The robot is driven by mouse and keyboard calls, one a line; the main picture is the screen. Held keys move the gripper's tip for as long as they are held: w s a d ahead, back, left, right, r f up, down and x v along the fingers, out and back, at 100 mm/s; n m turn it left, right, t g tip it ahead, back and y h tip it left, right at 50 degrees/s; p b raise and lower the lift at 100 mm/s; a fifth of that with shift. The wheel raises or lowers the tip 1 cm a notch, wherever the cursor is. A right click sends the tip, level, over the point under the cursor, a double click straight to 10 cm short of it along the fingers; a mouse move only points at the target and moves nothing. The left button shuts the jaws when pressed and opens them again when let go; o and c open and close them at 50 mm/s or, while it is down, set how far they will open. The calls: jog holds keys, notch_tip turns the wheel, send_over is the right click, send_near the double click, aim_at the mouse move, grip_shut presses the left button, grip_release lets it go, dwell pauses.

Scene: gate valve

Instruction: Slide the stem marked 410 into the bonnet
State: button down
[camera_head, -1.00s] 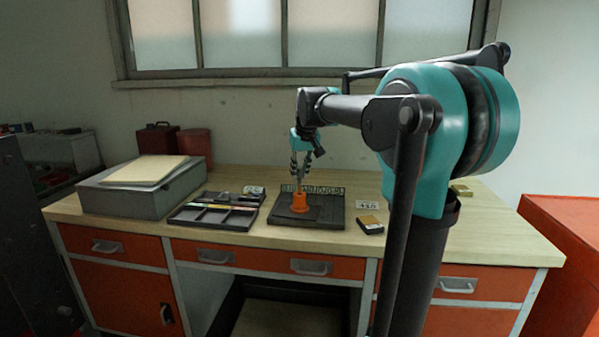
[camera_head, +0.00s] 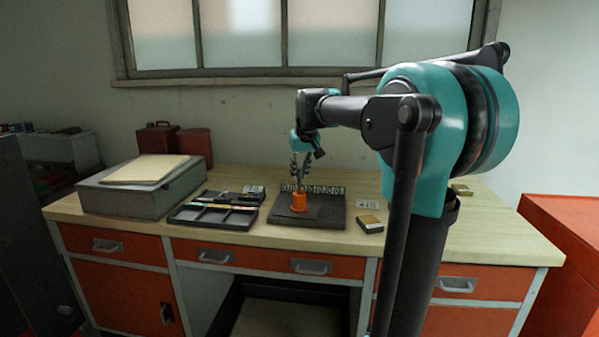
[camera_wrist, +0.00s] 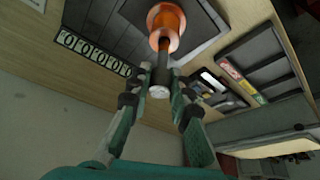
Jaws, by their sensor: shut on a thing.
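The orange bonnet (camera_head: 299,203) stands upright on a dark mat (camera_head: 326,212) on the bench. It also shows in the wrist view (camera_wrist: 165,20). My gripper (camera_head: 299,180) is directly above the bonnet. In the wrist view my gripper (camera_wrist: 161,75) has its two fingers on either side of the stem (camera_wrist: 159,91), shut on it. The stem's pale round end faces the camera, and its dark shaft runs to the bonnet's opening. The stem looks lined up with the bonnet and at least partly in it; the depth is hidden. No mark is readable on it.
A row of ring-marked pieces (camera_head: 322,190) lines the mat's back edge. A compartmented tray (camera_head: 213,215) and a grey case (camera_head: 145,195) lie to the left. A small card (camera_head: 367,204) and a dark box (camera_head: 370,224) lie to the right. The bench's right side is mostly clear.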

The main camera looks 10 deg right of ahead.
aim_at(300, 181)
jog(key=shift+f, duration=2.35)
dwell(2.1)
jog(key=c, duration=1.3)
grip_release()
jog(key=shift+r, duration=0.1)
jog(key=v, duration=1.1)
jog(key=shift+s+r, duration=0.25)
jog(key=shift+r, duration=0.1)
